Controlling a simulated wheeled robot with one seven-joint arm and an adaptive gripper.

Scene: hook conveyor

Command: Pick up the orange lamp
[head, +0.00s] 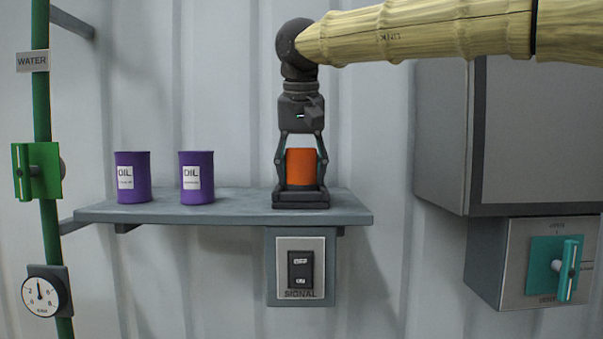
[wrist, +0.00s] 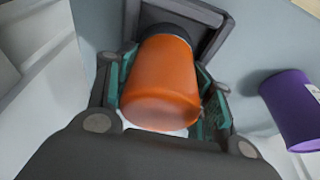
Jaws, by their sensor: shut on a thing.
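The orange lamp (head: 301,168) is at the right part of the grey wall shelf in the head view. It has an orange body and a dark base. My gripper (head: 301,172) comes down from above with a finger on each side of the lamp and is shut on it. In the wrist view the orange lamp (wrist: 160,85) lies between the teal-lined finger pads of my gripper (wrist: 165,95). The lamp looks upright on the shelf. I cannot tell whether its base is lifted at all.
Two purple oil cans (head: 132,178) (head: 197,178) stand on the grey shelf (head: 235,207) to the left. A signal switch box (head: 300,270) hangs below. A grey cabinet (head: 530,130) and teal-handled switch (head: 556,265) are at the right. A green water pipe (head: 40,110) is at the left.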

